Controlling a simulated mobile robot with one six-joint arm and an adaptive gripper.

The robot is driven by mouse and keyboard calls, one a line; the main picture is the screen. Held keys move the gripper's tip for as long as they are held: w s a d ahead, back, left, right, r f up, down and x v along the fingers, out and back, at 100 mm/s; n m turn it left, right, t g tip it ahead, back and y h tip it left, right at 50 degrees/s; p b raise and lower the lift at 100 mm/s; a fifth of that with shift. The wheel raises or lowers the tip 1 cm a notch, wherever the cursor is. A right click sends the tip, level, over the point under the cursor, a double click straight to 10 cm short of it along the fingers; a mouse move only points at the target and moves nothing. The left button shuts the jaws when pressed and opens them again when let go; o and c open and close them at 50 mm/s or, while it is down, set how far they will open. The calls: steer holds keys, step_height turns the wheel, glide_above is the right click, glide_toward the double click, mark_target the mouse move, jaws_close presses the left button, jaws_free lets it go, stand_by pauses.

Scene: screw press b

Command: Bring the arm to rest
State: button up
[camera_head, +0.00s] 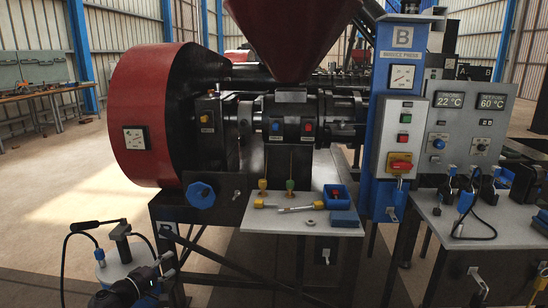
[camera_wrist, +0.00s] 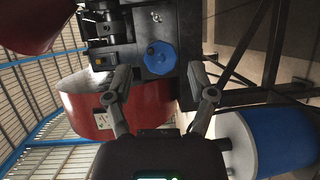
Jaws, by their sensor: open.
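My gripper (camera_head: 165,267) shows at the lower left of the head view, low in front of the press and beside the barrel with the black lever. In the wrist view its two fingers (camera_wrist: 159,74) are spread wide with nothing between them. The blue star knob (camera_head: 200,195) on the press front shows beyond the fingertips in the wrist view (camera_wrist: 160,57), apart from them. Most of my arm is out of view.
The press has a red flywheel guard (camera_head: 138,118) and a red hopper (camera_head: 290,35). A small shelf (camera_head: 275,218) holds tools and a blue tray (camera_head: 337,197). The blue-and-white barrel (camera_wrist: 275,140) is close on the right in the wrist view. Open floor (camera_head: 75,180) lies left.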

steer(key=w+d+f+m+g, duration=0.1)
steer(key=d+f+m+g, duration=0.35)
steer(key=d, duration=0.95)
steer(key=w+d+f+m+g, duration=0.15)
steer(key=d+f+g, duration=0.45)
steer(key=d, duration=0.8)
steer(key=s+d+f+m+g+y, duration=0.1)
steer(key=s+d+f+m+y, duration=0.1)
steer(key=s+d+y, duration=0.3)
steer(key=s+d+f+m+g+y, duration=0.1)
steer(key=s+d+f+m+g, duration=0.1)
steer(key=d, duration=0.5)
steer(key=s+d+f+m+g+y, duration=0.1)
steer(key=s+d+f+m+y, duration=0.1)
steer(key=s+d+f, duration=0.3)
step_height(320, 180, up, 31)
steer(key=w+d+p, duration=0.1)
steer(key=p, duration=2.7)
steer(key=shift+w, duration=0.2)
steer(key=shift+d, duration=0.1)
